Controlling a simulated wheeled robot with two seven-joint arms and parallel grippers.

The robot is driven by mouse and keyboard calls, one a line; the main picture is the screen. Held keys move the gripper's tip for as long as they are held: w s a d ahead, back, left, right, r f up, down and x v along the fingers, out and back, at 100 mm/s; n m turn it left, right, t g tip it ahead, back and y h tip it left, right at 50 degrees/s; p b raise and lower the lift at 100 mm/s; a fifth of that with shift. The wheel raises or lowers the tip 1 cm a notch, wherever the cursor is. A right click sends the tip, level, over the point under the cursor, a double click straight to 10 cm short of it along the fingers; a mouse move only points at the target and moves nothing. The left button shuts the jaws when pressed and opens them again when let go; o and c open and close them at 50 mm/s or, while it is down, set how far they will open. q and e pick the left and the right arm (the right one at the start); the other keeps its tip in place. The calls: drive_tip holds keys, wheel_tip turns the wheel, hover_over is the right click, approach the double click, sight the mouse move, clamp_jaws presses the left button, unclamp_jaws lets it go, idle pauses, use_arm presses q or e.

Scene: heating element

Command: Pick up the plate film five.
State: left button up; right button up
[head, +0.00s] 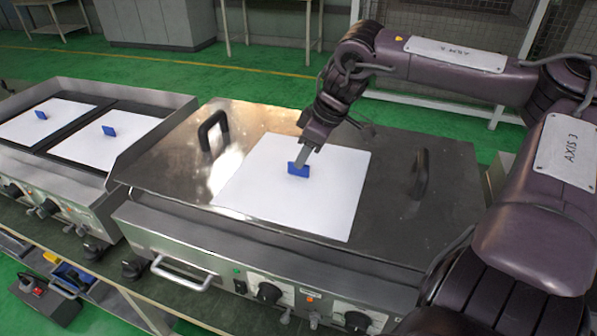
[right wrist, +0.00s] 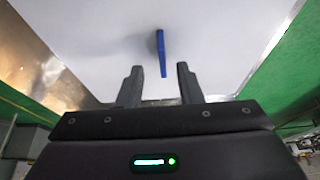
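A white square plate film (head: 262,195) with a blue upright tab (head: 297,170) lies flat on the steel top of the nearer heating unit. My right gripper (head: 304,157) points down at this tab from above. In the right wrist view, the two fingers are apart (right wrist: 160,86) with nothing held. The blue tab (right wrist: 162,52) stands ahead of the gap between them, its near end close to the fingertip line. No number shows on the film. My left gripper is out of view.
Two more white films with blue tabs, one farther left (head: 30,122) and one nearer (head: 92,146), lie on the left heating unit (head: 60,184). Black handles rise from the steel top (head: 440,215), left (head: 213,131) and right (head: 420,173) of the film.

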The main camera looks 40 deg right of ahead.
drive_tip(key=x, duration=0.4)
drive_tip(key=shift+a, duration=0.15)
drive_tip(key=shift+s, duration=0.1)
clamp_jaws()
